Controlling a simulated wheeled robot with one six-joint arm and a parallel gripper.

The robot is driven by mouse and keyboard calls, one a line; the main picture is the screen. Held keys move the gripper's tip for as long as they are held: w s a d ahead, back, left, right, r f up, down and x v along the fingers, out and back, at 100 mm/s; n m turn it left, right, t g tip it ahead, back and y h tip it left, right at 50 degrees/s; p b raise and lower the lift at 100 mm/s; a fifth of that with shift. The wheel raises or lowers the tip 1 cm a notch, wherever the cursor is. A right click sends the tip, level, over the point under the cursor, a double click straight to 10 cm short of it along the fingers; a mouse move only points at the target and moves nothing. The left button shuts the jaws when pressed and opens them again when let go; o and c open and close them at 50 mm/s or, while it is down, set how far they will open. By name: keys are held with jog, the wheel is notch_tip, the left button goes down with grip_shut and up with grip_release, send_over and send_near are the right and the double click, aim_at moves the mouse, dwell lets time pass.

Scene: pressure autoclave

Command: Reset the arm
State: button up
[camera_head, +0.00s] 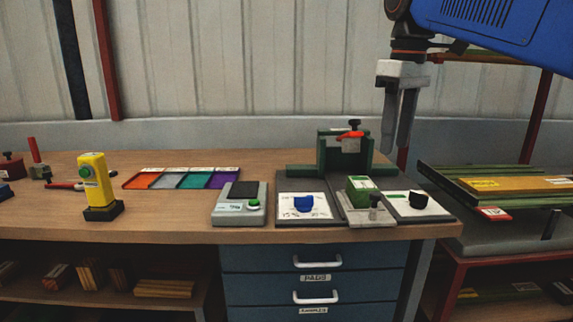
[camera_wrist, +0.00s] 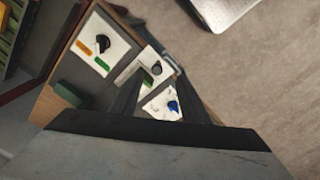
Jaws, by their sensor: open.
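My gripper (camera_head: 399,145) hangs from my arm at the upper right in the head view, fingers pointing down. Its two fingers are apart, with nothing between them. It is in the air above the right part of the wooden bench, clear of the objects there. In the wrist view the fingers (camera_wrist: 160,82) reach up from the bottom, over panels with a blue knob (camera_wrist: 173,106) and dark knobs.
The bench (camera_head: 160,220) carries a yellow device (camera_head: 96,180), a coloured tray (camera_head: 180,178), a grey button box (camera_head: 240,205), a blue-knob panel (camera_head: 303,206), a black-knob panel (camera_head: 418,204) and a green clamp (camera_head: 342,150). A rack (camera_head: 500,185) stands right.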

jog(key=s+d+f+m+t, duration=0.1)
jog(key=s+f+m, duration=0.1)
jog(key=s+f, duration=0.4)
jog(key=s+d+f+m+t, duration=0.1)
jog(key=s+f, duration=0.5)
jog(key=f, duration=1)
jog(key=s+d+f+m+t, duration=0.2)
jog(key=s+f, duration=0.4)
jog(key=f, duration=0.6)
jog(key=d+m, duration=0.1)
jog(key=m, duration=0.1)
jog(key=shift+s+m, duration=0.3)
jog(key=shift+s, duration=0.1)
jog(key=shift+d, duration=0.1)
